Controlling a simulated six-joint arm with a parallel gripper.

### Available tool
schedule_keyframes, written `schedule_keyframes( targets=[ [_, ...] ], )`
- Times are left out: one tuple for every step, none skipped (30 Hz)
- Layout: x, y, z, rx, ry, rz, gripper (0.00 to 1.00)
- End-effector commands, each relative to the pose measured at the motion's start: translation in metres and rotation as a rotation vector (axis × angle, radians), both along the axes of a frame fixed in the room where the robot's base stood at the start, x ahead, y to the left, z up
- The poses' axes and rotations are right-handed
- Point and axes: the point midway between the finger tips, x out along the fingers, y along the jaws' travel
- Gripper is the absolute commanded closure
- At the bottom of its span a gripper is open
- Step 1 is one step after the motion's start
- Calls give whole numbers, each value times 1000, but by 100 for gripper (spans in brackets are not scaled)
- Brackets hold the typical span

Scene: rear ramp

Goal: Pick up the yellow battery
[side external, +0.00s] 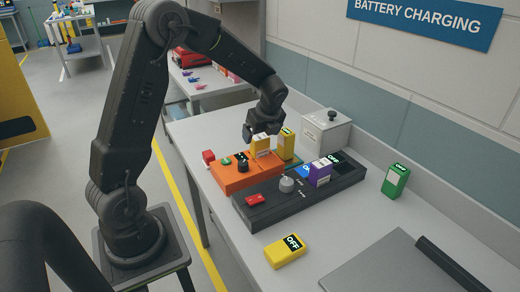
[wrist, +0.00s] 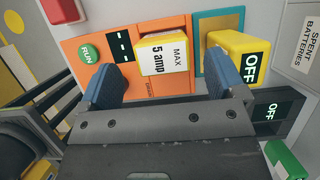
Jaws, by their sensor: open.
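Three yellow blocks show. One with a white "MAX 5 amp" label (side external: 260,147) stands in the orange unit; it is also in the wrist view (wrist: 165,55). A yellow battery with a dark "OFF" display (side external: 286,146) stands beside it at the teal pad, also in the wrist view (wrist: 228,58). Another yellow "OFF" battery (side external: 284,251) lies on the table at the front. My gripper (side external: 262,130) is open above the orange unit. In the wrist view its blue-grey fingers (wrist: 163,82) appear to either side of the labelled block; contact cannot be told.
The orange unit (side external: 232,181) has buttons and a black knob. The dark charger (side external: 270,212) holds a purple battery (side external: 320,173). A green battery (side external: 395,180) stands right. A grey spent-batteries box (side external: 326,132) is behind.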

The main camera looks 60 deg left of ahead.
Motion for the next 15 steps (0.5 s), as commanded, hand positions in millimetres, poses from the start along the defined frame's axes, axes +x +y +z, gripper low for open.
schedule_keyframes(
  targets=[
    [0,2,-6,-1,3,1,11],
    [0,3,-9,-1,4,2,11],
    [1,5,-15,-1,5,1,11],
    [1,7,-19,-1,5,1,11],
    [2,9,-24,-1,5,1,11],
    [2,11,-29,-2,5,1,11],
    [2,12,-33,-2,5,1,11],
    [2,14,-37,-1,4,2,11],
    [2,16,-40,0,4,2,11],
    [2,17,-43,0,3,1,11],
    [2,17,-44,0,3,1,11],
    [2,18,-46,0,1,1,11],
    [2,18,-46,0,1,1,11],
    [2,18,-47,0,1,1,11],
    [2,18,-47,0,0,1,11]
  ],
)
